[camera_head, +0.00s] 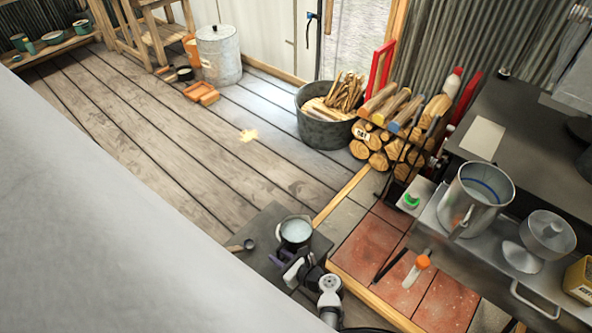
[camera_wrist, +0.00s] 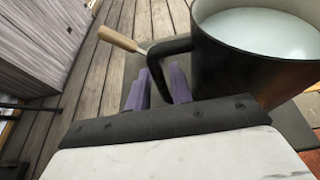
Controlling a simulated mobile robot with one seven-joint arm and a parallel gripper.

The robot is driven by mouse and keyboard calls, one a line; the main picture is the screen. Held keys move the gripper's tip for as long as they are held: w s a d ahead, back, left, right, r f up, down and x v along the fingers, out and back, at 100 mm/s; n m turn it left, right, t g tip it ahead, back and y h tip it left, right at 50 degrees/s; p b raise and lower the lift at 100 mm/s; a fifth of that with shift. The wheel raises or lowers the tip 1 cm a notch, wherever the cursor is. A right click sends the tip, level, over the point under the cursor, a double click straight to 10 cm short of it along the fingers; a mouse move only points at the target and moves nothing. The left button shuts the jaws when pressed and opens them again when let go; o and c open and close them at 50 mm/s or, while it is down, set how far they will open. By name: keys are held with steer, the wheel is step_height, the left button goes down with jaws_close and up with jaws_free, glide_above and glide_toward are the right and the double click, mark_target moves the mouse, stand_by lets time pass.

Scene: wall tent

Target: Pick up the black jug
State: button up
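The black jug (camera_head: 295,232) stands upright on a small dark stand (camera_head: 262,226) and holds a pale liquid. In the wrist view the jug (camera_wrist: 235,65) fills the upper right, with its handle towards me. My gripper (camera_wrist: 158,80) has two purple fingers, spread apart, one on each side of the lower handle. Some space shows between the fingers, and I cannot tell whether either touches the handle. In the head view my gripper (camera_head: 278,260) is just in front of the jug.
A wooden-handled utensil (camera_head: 241,246) lies left of the jug on the stand. To the right are a tiled hearth (camera_head: 375,245) and a metal stove shelf with a large pot (camera_head: 478,195). A firewood tub (camera_head: 325,128) stands behind. The plank floor at left is mostly clear.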

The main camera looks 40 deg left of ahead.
steer(key=shift+a+f, duration=0.1)
steer(key=shift+a, duration=0.3)
steer(key=shift+c, duration=0.3)
jaws_close()
steer(key=shift+d, duration=0.1)
stand_by(0.7)
steer(key=shift+w, duration=0.15)
